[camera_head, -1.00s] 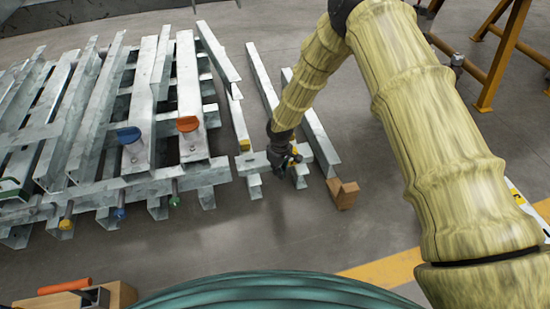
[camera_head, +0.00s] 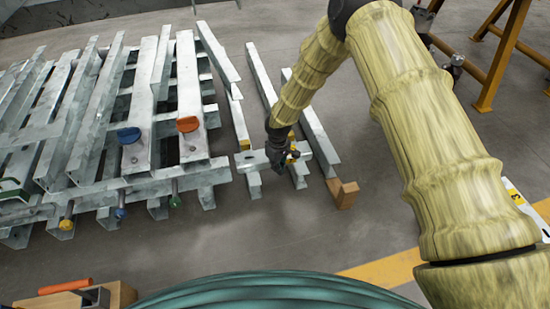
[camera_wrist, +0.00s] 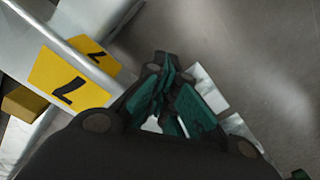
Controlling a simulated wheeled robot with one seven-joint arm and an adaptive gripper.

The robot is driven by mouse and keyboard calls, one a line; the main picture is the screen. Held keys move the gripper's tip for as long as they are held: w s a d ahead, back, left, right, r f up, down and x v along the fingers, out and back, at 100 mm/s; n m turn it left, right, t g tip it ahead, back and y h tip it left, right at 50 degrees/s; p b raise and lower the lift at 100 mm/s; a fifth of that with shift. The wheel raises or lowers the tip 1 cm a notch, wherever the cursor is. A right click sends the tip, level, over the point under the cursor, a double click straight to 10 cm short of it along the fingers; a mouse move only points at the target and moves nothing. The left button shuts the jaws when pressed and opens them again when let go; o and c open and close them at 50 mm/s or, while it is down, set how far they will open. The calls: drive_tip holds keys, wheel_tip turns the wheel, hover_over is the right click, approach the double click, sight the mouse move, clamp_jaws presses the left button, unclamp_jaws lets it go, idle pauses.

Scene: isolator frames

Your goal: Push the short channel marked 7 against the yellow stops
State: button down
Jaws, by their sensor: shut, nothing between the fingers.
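The short channel (camera_head: 253,160) is a grey metal piece lying crosswise over the near part of two long rails. In the wrist view its yellow labels marked 7 (camera_wrist: 66,77) show at the left. A yellow block (camera_wrist: 23,103), which looks like a stop, lies beyond the channel at the left edge. Another small yellow piece (camera_head: 244,145) sits behind the channel's left end.
A large grey rack (camera_head: 105,190) with orange and blue knobs stands at the left. A brown block (camera_head: 346,194) sits at the near end of the right rail. Orange posts (camera_head: 505,55) stand at the back right.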

drive_tip(key=shift+w+a, duration=0.2)
drive_tip(key=shift+w, duration=0.65)
drive_tip(key=shift+w+a, duration=0.2)
drive_tip(key=shift+w, duration=0.6)
drive_tip(key=shift+w+a, duration=0.1)
drive_tip(key=shift+w, duration=0.2)
drive_tip(key=shift+w, duration=0.1)
drive_tip(key=shift+s, duration=0.2)
drive_tip(key=shift+s+r+p, duration=0.1)
drive_tip(key=shift+s+p, duration=0.05)
drive_tip(key=shift+p, duration=0.15)
drive_tip(key=shift+s+d+p, duration=0.25)
drive_tip(key=shift+s+p, duration=0.2)
drive_tip(key=shift+s, duration=0.25)
wheel_tip(320, 180, up, 9)
drive_tip(key=p, duration=0.7)
